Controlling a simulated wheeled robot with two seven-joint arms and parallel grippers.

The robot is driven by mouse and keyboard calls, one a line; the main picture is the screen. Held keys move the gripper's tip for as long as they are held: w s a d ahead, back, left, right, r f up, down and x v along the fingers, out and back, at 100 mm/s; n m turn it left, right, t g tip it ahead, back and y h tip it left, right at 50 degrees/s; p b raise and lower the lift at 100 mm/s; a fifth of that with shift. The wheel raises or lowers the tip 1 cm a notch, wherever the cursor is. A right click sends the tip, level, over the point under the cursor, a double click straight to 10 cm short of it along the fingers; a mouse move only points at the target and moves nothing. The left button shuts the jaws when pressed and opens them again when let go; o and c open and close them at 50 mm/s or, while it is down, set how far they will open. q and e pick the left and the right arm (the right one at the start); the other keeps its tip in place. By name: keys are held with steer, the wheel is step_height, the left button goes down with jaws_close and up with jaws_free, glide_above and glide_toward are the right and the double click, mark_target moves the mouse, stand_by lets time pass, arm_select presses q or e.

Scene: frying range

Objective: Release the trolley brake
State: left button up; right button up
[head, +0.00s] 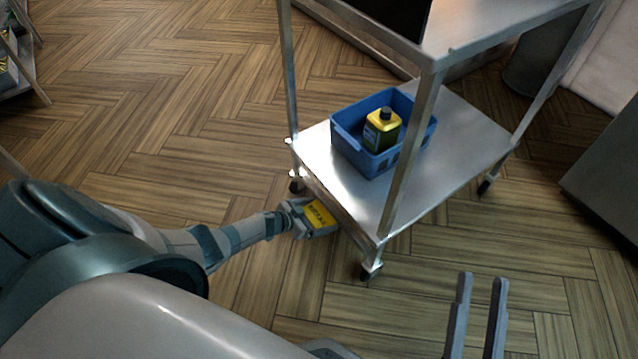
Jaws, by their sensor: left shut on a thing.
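The metal trolley (452,165) stands on casters on the wood floor, with a lower shelf and an upper top. A yellow brake lever (320,213) with dark lettering, too small to read, sits low at the trolley's near left edge. My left gripper (313,219) is at that edge, shut on the yellow lever; its fingers hide part of it. My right gripper (479,312) is at the lower right, away from the trolley, its two fingers apart with nothing between them.
A blue bin (350,150) holding a yellow bottle (381,131) with a dark cap stands on the lower shelf. A grey cabinet (607,178) is at the right edge. A rack (22,72) is at the far left. Floor left of the trolley is clear.

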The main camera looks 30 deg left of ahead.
stand_by(0.3)
arm_select(q)
steer(key=o, duration=1.2)
steer(key=shift+r, duration=0.1)
steer(key=shift+s, duration=0.1)
